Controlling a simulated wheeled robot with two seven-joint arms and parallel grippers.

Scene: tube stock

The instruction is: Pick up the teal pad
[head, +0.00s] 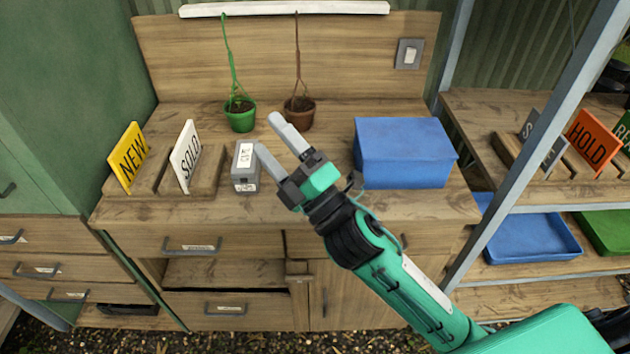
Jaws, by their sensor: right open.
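I cannot make out a teal pad in the head view; the only teal that shows is on my own right arm. My right gripper (266,132) is open, with its two pale fingers spread apart over the middle of the wooden bench (330,205). Nothing shows between the fingers. A grey box (245,179) with white labels stands just left of and below the fingers, and one fingertip overlaps its edge in the picture. My arm hides part of the bench front. My left gripper is not in view.
A blue bin (403,155) stands right of the gripper. NEW (127,158) and SOLD (185,156) signs stand left. A shelf post (530,150) rises right, before a blue tray (535,245).

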